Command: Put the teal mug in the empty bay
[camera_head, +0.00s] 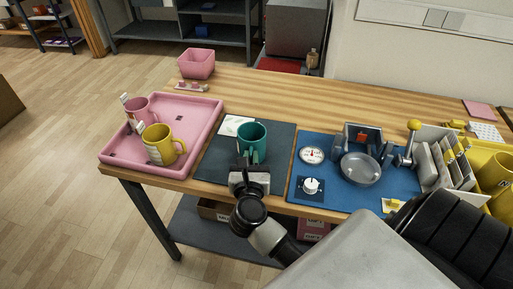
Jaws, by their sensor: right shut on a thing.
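The teal mug (252,136) is upright over the dark grey mat in the middle of the table. My right gripper (251,159) is at its near side, shut on it, with the wrist reaching in from the front edge. I cannot tell whether the mug touches the mat. A divided white holder (433,156) stands at the right, but I cannot tell which bay is empty. My left gripper is out of view.
A pink tray (212,126) at the left holds a pink mug (139,111) and a yellow mug (160,145). The blue mat (325,192) carries a round dial (312,155), a knob (311,186) and a press with a grey round plate (361,169). Yellow mugs (497,172) stand far right.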

